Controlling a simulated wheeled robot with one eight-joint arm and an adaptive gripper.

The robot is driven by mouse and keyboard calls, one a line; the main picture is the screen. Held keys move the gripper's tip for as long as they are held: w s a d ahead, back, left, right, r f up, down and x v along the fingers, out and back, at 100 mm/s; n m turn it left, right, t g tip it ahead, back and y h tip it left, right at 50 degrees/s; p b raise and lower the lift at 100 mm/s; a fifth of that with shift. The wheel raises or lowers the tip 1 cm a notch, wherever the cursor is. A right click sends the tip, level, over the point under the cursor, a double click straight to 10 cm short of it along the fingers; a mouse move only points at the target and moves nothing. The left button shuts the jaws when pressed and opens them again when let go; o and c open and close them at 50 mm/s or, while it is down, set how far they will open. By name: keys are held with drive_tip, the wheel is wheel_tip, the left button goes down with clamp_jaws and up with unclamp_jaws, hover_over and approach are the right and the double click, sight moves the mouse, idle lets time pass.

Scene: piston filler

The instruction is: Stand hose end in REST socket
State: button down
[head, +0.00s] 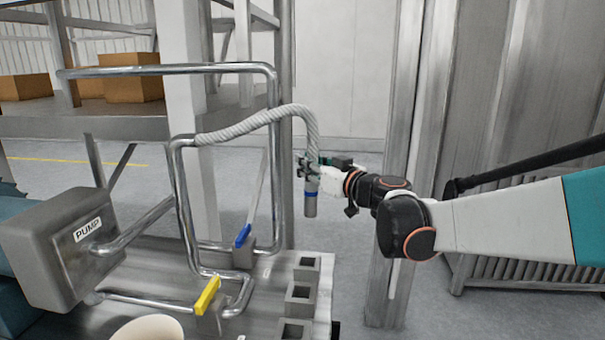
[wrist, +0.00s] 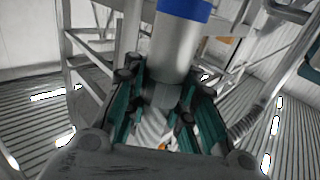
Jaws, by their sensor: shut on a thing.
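The hose (head: 255,121) is a pale braided line that arches from a steel pipe over to my gripper. Its end (head: 310,204) is a metal nozzle with a blue band, hanging about upright with the tip down. My gripper (head: 312,170) is shut on the hose end just above the blue band, in the air above and right of the bench edge. In the wrist view the hose end (wrist: 177,45) stands between my fingers (wrist: 165,105). Several grey square sockets, one of them here (head: 302,297), line the bench's right edge, below the nozzle. No REST label is readable.
A grey pump box (head: 70,240) stands at the left. Steel pipes (head: 185,215), a blue-handled valve (head: 243,236) and a yellow-handled valve (head: 207,296) rise from the bench. A post (head: 400,270) stands behind my arm. The air around the nozzle looks clear.

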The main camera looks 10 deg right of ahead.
drive_tip(key=shift+r+p, duration=2.05)
drive_tip(key=shift+r, duration=0.8)
drive_tip(key=shift+f, duration=0.15)
